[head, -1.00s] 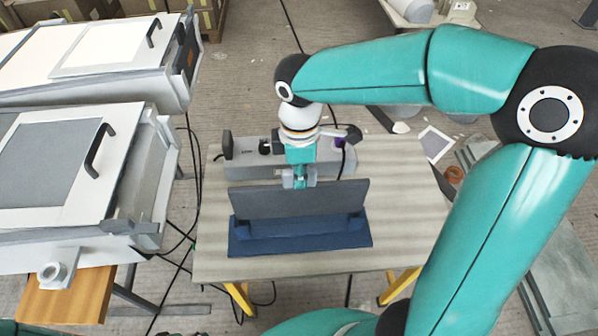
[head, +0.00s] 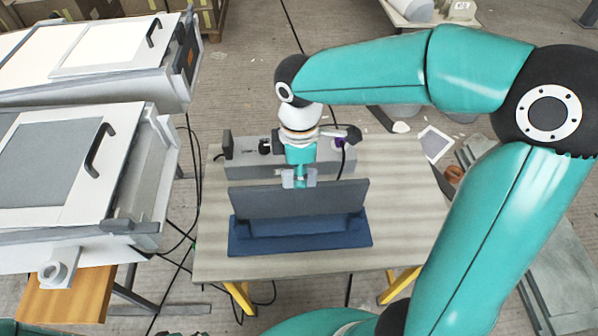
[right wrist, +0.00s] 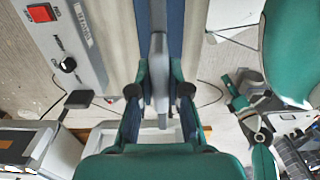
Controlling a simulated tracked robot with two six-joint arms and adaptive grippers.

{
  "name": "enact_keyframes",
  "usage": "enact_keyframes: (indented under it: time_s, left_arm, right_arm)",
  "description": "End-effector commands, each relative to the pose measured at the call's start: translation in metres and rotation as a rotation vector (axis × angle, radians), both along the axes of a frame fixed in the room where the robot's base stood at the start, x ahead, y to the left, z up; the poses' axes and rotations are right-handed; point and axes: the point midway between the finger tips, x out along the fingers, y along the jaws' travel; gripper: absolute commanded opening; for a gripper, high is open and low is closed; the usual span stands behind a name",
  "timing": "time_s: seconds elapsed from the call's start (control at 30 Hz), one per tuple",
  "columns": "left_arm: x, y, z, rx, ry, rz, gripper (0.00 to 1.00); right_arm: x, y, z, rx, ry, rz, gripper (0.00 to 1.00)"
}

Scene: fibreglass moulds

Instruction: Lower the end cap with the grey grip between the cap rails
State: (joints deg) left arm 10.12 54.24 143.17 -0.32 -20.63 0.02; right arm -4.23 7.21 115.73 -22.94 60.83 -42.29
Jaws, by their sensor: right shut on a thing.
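The end cap (head: 245,202) is a wide dark grey panel standing upright over a blue base with the cap rails (head: 300,244). Its lower edge is hidden behind the front blue rail, so I cannot tell how deep it sits. My right gripper (head: 299,179) is above the middle of its top edge, shut on the grey grip. In the right wrist view, the gripper (right wrist: 159,92) has its fingertips on either side of the grey grip (right wrist: 159,65), with blue strips of the base beyond. My left gripper does not show.
The base stands on a table (head: 400,200) with free surface to its right. Behind the cap is a grey control box (head: 250,158), with a red switch (right wrist: 41,12) in the right wrist view. Mould units (head: 80,180) stand to the left, with cables on the floor between.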

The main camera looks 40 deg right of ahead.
Motion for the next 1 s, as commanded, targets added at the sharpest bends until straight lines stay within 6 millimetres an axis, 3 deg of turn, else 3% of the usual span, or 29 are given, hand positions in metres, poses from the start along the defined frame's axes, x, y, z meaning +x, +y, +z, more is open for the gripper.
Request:
enact_keyframes:
  time_s: [1.0]
  left_arm:
    - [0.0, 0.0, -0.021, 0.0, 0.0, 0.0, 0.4]
  right_arm:
    - [0.0, 0.0, -0.026, 0.0, 0.0, 0.0, 0.0]
